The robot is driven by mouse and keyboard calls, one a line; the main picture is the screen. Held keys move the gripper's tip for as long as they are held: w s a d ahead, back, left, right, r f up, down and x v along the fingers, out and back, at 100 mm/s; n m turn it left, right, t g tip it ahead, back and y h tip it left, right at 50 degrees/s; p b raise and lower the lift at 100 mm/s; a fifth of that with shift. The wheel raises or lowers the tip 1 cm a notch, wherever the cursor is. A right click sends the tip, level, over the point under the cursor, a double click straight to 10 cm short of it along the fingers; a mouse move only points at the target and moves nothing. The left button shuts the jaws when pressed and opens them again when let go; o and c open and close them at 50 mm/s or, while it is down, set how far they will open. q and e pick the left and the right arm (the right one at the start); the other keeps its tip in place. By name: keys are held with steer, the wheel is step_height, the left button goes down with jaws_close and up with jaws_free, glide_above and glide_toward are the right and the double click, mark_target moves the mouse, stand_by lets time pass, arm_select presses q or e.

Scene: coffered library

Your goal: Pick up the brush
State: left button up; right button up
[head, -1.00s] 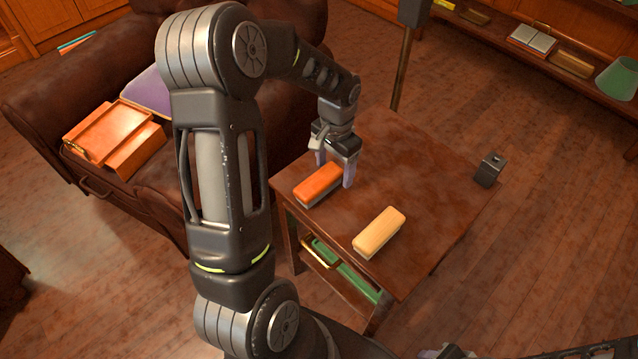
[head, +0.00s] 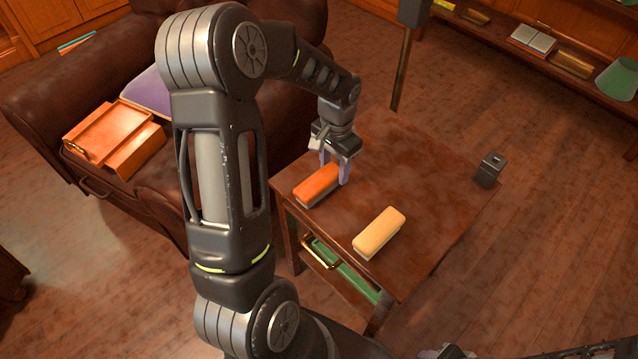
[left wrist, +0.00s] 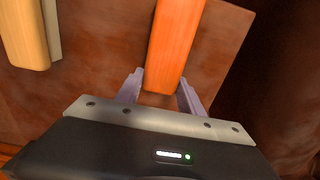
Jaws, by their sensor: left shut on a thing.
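An orange-topped brush (head: 317,184) with pale bristles lies on the small wooden table near its left edge. My left gripper (head: 334,172) points down at the brush's far end, its two fingers shut on the sides. In the left wrist view the orange brush (left wrist: 174,45) runs up from between the two fingers (left wrist: 160,92). A second brush with a yellow top (head: 379,232) lies apart, nearer the front of the table; it also shows in the left wrist view (left wrist: 24,35).
The table (head: 430,165) also bears a small dark metal block (head: 489,170) at its right corner. Its drawer (head: 345,275) is partly open, with something green inside. A leather armchair (head: 60,80) with an orange box (head: 112,138) stands left. The table's middle is clear.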

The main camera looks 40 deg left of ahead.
arm_select(q)
jaws_close()
steer(key=shift+r, duration=0.1)
step_height(320, 180, up, 10)
steer(key=shift+f+p, duration=0.1)
steer(key=shift+p, duration=0.75)
